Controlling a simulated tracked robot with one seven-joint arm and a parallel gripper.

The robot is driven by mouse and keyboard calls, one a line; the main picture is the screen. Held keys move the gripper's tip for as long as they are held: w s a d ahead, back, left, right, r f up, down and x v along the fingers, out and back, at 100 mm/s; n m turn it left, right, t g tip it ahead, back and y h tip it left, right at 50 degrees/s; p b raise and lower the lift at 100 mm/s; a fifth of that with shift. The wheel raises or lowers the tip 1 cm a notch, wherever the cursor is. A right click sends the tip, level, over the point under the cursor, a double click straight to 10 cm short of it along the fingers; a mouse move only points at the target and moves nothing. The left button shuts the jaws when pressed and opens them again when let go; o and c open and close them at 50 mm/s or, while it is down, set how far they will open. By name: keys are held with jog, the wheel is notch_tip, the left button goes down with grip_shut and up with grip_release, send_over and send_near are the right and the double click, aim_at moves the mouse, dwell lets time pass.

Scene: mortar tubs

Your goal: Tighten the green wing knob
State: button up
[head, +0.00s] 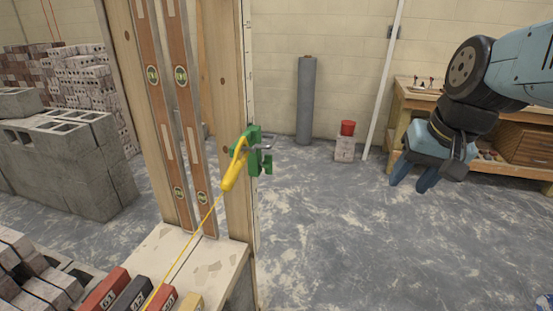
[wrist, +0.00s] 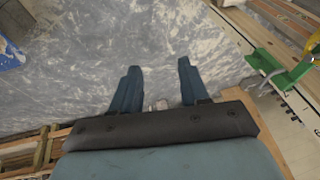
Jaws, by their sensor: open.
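The green wing knob (head: 267,165) is on the right side of a green clamp (head: 253,138), which is fixed on the wooden post at mid-height. A short grey screw shows beside the knob. In the wrist view the green clamp (wrist: 293,77) is at the right edge, with the green knob (wrist: 260,60) at its left end. My gripper (head: 411,180) hangs in the air well to the right of the knob, fingers pointing down. In the wrist view my gripper (wrist: 158,72) has its two fingers apart, with nothing between them but floor behind. It does not touch the knob.
A yellow line holder (head: 235,168) hangs at the clamp, its taut yellow line running down to the left. Two spirit levels (head: 188,110) stand left of the post. A workbench (head: 410,105) is behind my gripper. The space between gripper and knob looks clear.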

jog(key=w+a+f+m+g+y, duration=0.3)
jog(key=w+a+f+g+y, duration=0.1)
jog(key=a, duration=0.3)
jog(key=m+t+y, duration=0.4)
jog(key=m+y, duration=0.8)
jog(key=m, duration=0.3)
send_near(267, 164)
jog(key=w+r+x, duration=0.1)
jog(key=x, duration=0.7)
jog(key=shift+m, duration=0.3)
jog(key=shift+r, duration=0.1)
grip_shut()
